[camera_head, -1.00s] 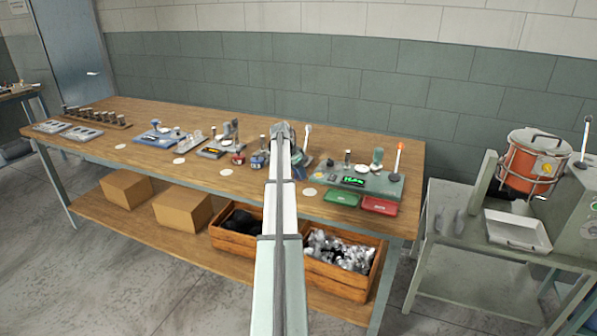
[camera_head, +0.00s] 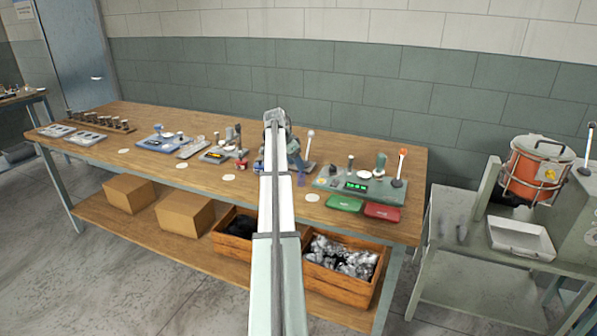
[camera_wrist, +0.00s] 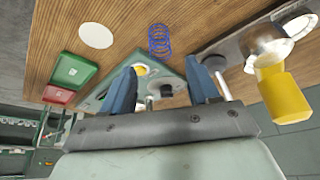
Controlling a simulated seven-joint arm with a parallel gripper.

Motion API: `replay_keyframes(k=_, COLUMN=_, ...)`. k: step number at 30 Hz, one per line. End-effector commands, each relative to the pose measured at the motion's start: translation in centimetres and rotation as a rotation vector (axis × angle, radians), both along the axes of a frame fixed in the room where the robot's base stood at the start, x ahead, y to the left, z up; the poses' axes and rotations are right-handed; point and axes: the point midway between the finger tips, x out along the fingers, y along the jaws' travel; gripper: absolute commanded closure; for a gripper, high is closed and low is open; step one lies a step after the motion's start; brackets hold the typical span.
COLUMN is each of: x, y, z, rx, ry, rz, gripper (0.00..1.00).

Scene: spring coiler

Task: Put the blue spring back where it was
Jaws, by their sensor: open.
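The blue spring (camera_wrist: 159,40) is on the wooden tabletop, past my fingertips in the wrist view. It also shows small and bluish in the head view (camera_head: 301,178), just right of my arm. My gripper (camera_wrist: 160,68) has its two blue fingers spread apart with nothing between them. A gap shows between the fingertips and the spring. In the head view my arm hides the gripper and part of the bench behind it.
A grey-green device with a lit display (camera_head: 355,186) stands right of the spring, with a green tray (camera_head: 345,204) and a red tray (camera_head: 383,211) in front. White discs (camera_head: 312,197) lie along the bench.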

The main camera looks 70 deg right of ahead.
Motion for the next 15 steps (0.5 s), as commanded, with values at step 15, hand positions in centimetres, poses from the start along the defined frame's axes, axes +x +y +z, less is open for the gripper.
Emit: replay_keyframes(k=15, x=0.9, y=1.3, z=3.8, rx=0.0, ry=0.0, rz=0.0, gripper=0.4)
